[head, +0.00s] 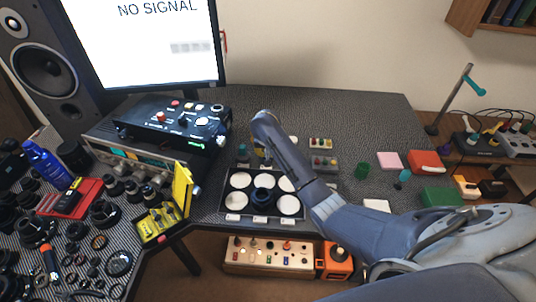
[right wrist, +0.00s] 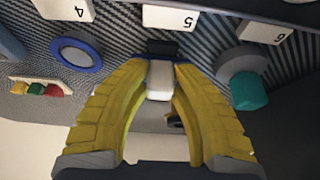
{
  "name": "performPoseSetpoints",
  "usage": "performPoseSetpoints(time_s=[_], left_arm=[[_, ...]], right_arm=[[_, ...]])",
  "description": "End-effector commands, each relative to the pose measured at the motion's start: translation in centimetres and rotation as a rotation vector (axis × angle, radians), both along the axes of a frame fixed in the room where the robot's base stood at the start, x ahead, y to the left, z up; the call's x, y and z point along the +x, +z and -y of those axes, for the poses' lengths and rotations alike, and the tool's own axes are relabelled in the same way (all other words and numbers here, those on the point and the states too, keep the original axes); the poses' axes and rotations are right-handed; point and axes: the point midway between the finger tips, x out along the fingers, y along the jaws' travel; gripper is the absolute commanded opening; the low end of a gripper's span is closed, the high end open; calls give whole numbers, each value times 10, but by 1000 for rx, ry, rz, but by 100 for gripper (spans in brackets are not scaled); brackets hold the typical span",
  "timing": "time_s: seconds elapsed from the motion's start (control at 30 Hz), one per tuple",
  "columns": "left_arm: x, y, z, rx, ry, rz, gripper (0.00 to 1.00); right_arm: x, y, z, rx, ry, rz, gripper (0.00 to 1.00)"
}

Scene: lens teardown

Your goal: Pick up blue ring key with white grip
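In the right wrist view a white grip (right wrist: 160,80) stands between the yellow fingers of my right gripper (right wrist: 163,68). The fingertips appear to press on it from both sides. A little blue shows behind the tips, with a black part beyond; the rest of this key is hidden. In the head view my right arm reaches in from the right, its gripper (head: 261,158) pointing down behind the tray of white discs, and the arm hides most of the key area. My left gripper is not in view.
In the wrist view a blue ring with a grey centre (right wrist: 77,52) lies left and a teal-gripped piece (right wrist: 248,90) stands close right. Numbered white labels (right wrist: 170,18) lie beyond. In the head view the disc tray (head: 224,208) and a yellow box (head: 182,190) are nearby.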

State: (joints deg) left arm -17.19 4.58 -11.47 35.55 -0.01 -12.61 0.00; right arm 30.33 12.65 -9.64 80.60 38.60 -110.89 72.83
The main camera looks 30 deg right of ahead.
Motion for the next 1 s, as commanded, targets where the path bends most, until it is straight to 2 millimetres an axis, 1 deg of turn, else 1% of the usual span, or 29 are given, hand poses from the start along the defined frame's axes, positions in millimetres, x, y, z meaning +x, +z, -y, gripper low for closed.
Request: performPoseSetpoints(time_s=[0.03,0.1,0.43,0.53,0.67,0.9,1.0], left_arm=[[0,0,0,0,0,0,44],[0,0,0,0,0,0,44],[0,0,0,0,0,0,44],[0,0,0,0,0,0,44],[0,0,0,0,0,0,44],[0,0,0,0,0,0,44],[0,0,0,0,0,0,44]], right_arm=[[0,0,0,0,0,0,8],[0,0,0,0,0,0,0],[0,0,0,0,0,0,0],[0,5,0,1,0,0,0],[1,22,-2,3,0,4,0],[1,62,-2,2,1,4,0],[1,76,-1,3,0,3,0]])
